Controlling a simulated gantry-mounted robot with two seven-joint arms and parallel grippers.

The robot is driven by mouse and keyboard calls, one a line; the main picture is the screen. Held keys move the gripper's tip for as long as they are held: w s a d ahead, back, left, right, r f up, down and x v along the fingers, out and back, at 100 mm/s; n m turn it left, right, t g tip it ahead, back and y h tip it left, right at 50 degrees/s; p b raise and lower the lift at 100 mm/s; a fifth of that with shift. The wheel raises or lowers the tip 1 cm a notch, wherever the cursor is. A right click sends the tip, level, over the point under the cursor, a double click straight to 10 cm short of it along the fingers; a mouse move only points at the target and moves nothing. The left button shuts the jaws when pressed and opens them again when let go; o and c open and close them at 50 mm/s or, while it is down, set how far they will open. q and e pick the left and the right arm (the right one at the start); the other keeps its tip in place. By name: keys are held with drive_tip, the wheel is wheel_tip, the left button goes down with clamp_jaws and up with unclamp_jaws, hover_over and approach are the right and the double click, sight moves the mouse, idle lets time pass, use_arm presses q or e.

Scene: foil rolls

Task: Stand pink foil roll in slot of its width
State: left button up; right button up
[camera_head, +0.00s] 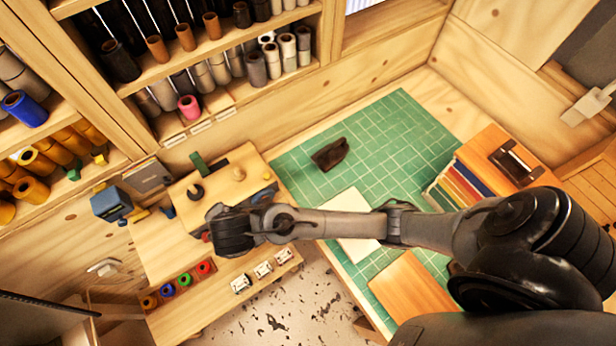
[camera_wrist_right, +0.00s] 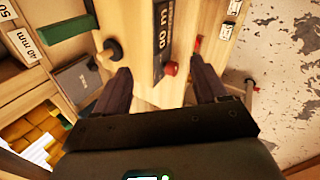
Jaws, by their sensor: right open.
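The pink foil roll (camera_head: 189,107) stands upright at the front of the lower shelf, above a row of white labels (camera_head: 201,127). My right arm reaches in from the right, and its gripper end (camera_head: 230,232) is over the wooden bench, well apart from the pink roll. In the right wrist view my right gripper (camera_wrist_right: 165,85) is open, with a dark block with white lettering (camera_wrist_right: 163,35) and a red knob (camera_wrist_right: 170,68) between and beyond its fingers. The pink roll does not show there. The label widths are unreadable in the head view.
Grey, brown and black rolls (camera_head: 219,69) crowd the shelves beside the pink roll. A blue box (camera_head: 112,203) and a green block (camera_head: 201,165) are near the bench.

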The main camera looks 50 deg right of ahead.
drive_tip(key=s+d+f+m+g+y, duration=0.1)
drive_tip(key=s+d+f+m, duration=0.3)
drive_tip(key=s+d+m, duration=1.1)
drive_tip(key=s+g, duration=0.1)
drive_tip(key=s, duration=0.2)
drive_tip(key=shift+s+f+g, duration=0.15)
drive_tip(key=shift+f+g, duration=0.15)
drive_tip(key=shift+f, duration=0.1)
wheel_tip(320, 180, up, 6)
drive_tip(key=p, duration=0.5)
drive_tip(key=shift+a+f+p, duration=0.1)
drive_tip(key=shift+f+p, duration=0.05)
drive_tip(key=shift+p, duration=0.2)
